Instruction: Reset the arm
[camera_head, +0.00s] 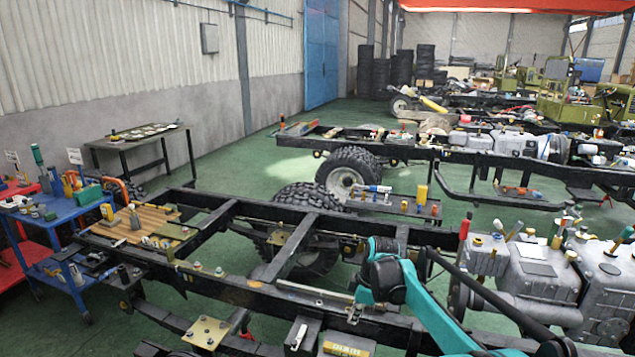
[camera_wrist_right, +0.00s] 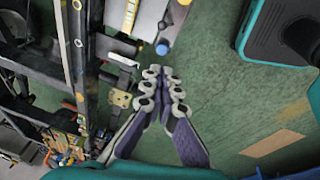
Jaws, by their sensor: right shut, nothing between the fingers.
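My right gripper (camera_wrist_right: 164,76) shows in the right wrist view with its two fingers together and nothing between them. It is above the green floor, just right of a dark chassis frame. In the head view my teal and black right arm comes in from the bottom right, in front of the near chassis frame (camera_head: 310,228). I cannot make out the right fingertips clearly there. My left arm and gripper are not in view.
A blue cart (camera_head: 62,225) with tools stands at the left. A dark table (camera_head: 140,140) stands by the wall. Metal engine blocks (camera_head: 540,272) sit on the frame at the right. Tires (camera_head: 350,172) and further chassis lie behind. Green floor (camera_head: 235,160) is free beyond the near frame.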

